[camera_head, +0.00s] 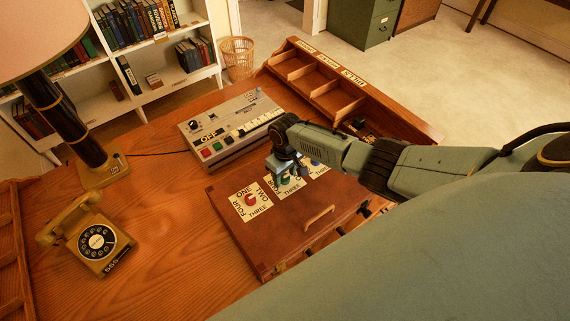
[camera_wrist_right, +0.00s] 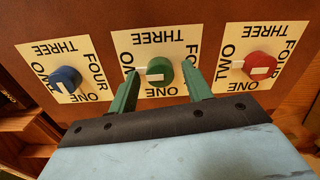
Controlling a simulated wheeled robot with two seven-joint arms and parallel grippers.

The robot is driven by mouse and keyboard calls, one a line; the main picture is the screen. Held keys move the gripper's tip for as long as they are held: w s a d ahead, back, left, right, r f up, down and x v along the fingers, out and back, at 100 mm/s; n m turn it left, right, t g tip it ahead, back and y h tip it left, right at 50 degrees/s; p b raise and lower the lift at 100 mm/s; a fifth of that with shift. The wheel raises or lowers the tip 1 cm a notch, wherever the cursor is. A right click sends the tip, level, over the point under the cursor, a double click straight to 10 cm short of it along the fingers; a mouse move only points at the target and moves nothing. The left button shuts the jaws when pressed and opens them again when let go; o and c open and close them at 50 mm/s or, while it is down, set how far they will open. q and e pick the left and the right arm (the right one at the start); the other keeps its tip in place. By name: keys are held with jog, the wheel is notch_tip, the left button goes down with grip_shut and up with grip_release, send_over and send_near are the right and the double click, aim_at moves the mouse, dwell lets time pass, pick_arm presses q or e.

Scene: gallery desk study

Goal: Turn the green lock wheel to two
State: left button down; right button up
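The green lock wheel (camera_wrist_right: 162,70) is the middle of three wheels on a brown case (camera_head: 228,206). In the right wrist view its white mark points left, towards the word at the left of its plate, mostly hidden by a finger and seemingly TWO. THREE is at the top, FOUR at the right and ONE at the bottom. My right gripper (camera_head: 284,176) is over this wheel, fingers apart, one tip on each side of it. Contact cannot be told. In the head view the gripper largely covers the wheel. My left gripper is out of view.
A red wheel (camera_wrist_right: 260,66) and a blue wheel (camera_wrist_right: 65,78) flank the green one. On the desk are a control box (camera_head: 232,125), a yellow telephone (camera_head: 92,240), a lamp (camera_head: 75,130) and a wooden organizer (camera_head: 400,118). The desk's left middle is clear.

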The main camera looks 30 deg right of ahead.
aim_at(286, 177)
dwell(0.3)
notch_tip(286, 177, up, 13)
jog(key=shift+d+r, duration=0.15)
jog(key=shift+r, duration=0.05)
dwell(0.3)
jog(key=shift+f, duration=0.1)
dwell(0.4)
